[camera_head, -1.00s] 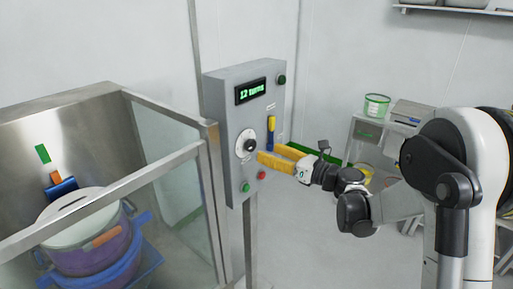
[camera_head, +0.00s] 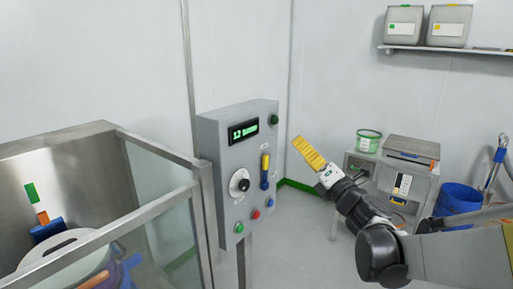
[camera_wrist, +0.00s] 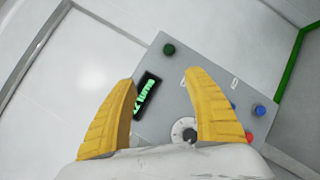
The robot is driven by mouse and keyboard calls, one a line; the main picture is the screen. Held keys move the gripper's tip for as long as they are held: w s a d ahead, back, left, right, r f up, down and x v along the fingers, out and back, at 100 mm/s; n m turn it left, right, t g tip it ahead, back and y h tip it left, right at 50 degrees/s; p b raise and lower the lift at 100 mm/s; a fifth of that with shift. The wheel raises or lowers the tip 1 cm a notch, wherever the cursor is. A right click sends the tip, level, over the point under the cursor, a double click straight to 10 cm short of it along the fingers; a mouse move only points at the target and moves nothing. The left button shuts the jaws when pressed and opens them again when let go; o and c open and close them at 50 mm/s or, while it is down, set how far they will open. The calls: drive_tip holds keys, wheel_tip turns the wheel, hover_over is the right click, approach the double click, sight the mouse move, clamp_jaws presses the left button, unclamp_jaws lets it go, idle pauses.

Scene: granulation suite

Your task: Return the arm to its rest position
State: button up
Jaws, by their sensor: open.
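My gripper (camera_head: 308,153) has yellow fingers and is up to the right of the grey control panel (camera_head: 213,140), apart from it. The wrist view shows its two fingers (camera_wrist: 160,95) spread wide with nothing between them. The panel has a lit green display (camera_head: 243,131), a round dial (camera_head: 239,185), a yellow and blue lever (camera_head: 265,171), and green, red and blue buttons. In the wrist view the panel (camera_wrist: 185,80) lies beyond the fingers, tilted. My arm reaches in from the lower right.
A metal-framed glass enclosure (camera_head: 150,215) holding a lidded vessel (camera_head: 70,262) stands at left. A cart (camera_head: 345,190) with a green-banded tub (camera_head: 368,141) and a blue bin (camera_head: 458,202) stand at right. A shelf (camera_head: 440,50) holds two canisters. Open floor lies between panel and cart.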

drive_tip(key=s+d+r+m+h, duration=0.2)
drive_tip(key=s+d+m+h, duration=0.45)
drive_tip(key=m, duration=0.55)
drive_tip(key=s+d+f+m+g+h, duration=0.4)
drive_tip(key=s+f+m, duration=0.25)
drive_tip(key=m, duration=0.25)
drive_tip(key=s+a+f+m+g+y, duration=0.1)
drive_tip(key=s+a+f+m+g, duration=0.2)
drive_tip(key=s+f, duration=0.4)
drive_tip(key=s+a+f+m+g+y, duration=0.2)
drive_tip(key=s+f+m, duration=0.4)
drive_tip(key=s, duration=0.6)
drive_tip(key=a+f+g, duration=0.1)
drive_tip(key=g, duration=0.1)
drive_tip(key=shift+s+g, duration=0.2)
drive_tip(key=shift+g, duration=0.2)
